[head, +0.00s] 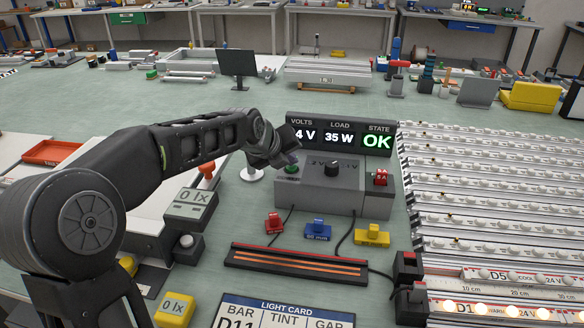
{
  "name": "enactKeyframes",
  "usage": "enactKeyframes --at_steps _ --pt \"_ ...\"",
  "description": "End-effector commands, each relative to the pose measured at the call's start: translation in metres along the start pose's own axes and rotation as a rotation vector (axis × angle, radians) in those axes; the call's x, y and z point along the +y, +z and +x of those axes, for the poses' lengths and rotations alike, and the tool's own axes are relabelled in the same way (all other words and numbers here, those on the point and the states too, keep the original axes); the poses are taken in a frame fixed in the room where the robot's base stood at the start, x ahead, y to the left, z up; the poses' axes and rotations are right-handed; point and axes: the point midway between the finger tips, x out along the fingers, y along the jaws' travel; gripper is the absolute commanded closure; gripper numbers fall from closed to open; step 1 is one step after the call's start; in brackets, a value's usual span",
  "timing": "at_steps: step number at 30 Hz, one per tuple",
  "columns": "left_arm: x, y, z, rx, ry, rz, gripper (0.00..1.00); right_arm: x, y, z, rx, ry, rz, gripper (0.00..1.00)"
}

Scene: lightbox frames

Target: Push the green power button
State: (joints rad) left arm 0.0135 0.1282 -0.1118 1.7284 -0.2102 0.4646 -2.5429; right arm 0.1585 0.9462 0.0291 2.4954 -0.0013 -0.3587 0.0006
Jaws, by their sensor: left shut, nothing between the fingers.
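The green power button (291,169) sits on the left part of the top of a grey power supply box (340,197). My left gripper (290,158) is shut and empty, with its tip just above and behind the button in the picture. I cannot tell whether the tip touches the button. The display panel (340,134) behind the box reads "4 V" in part, "35 W" and a green "OK"; the gripper hides part of the volts reading. My right gripper is not in view.
A black knob (333,168) and a red 6 A part (381,177) are also on the box. Red (274,223), blue (318,230) and yellow (372,235) connectors lie in front. Rows of light strips (490,200) fill the right side.

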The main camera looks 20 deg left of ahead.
Motion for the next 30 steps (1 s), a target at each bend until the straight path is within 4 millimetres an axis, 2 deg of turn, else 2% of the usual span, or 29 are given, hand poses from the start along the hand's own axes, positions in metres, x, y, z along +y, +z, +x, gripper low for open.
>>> enactKeyframes --at_steps 14,30 --pt "0.0017 -0.0022 0.0022 0.003 0.001 0.0 1.0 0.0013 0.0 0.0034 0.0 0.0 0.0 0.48" --pt "-0.0029 0.0024 -0.004 0.001 0.001 0.0 1.0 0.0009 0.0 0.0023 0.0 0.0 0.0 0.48"
